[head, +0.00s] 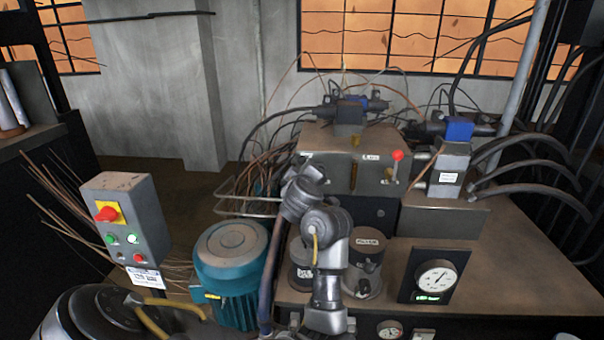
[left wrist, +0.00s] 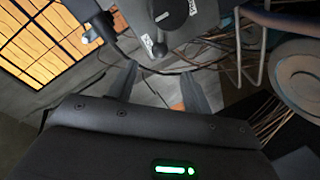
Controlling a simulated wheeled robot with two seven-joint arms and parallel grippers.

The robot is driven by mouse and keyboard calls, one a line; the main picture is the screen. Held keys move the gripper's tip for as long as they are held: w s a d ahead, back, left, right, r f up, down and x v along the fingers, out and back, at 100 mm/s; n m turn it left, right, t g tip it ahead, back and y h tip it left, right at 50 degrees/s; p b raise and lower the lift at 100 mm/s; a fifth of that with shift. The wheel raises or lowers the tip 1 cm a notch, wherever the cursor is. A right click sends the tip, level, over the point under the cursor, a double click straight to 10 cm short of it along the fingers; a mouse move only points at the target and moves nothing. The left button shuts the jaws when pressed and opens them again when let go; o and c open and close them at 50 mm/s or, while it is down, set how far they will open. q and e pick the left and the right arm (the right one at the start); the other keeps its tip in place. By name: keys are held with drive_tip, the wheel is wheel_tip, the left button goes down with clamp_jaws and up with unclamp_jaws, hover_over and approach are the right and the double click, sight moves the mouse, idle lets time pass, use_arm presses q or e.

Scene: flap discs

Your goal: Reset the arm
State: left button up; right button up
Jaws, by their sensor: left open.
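My left gripper (left wrist: 160,82) shows in the left wrist view with its two dark fingers spread apart and nothing between them. Beyond the fingertips is a grey housing (left wrist: 190,18) with a black round knob. I cannot tell whether the fingers touch anything. My right gripper is not seen.
A grey control box (head: 125,215) with a red stop button stands at the left. A teal motor (head: 230,250) is beside the arm. The brown tank (head: 335,150), a red-knobbed lever (head: 397,158), black hoses (head: 525,190) and a gauge (head: 436,280) crowd the bench (head: 520,265).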

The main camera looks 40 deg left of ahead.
use_arm(q)
drive_tip(key=shift+v, duration=1.05)
drive_tip(key=shift+f, duration=0.1)
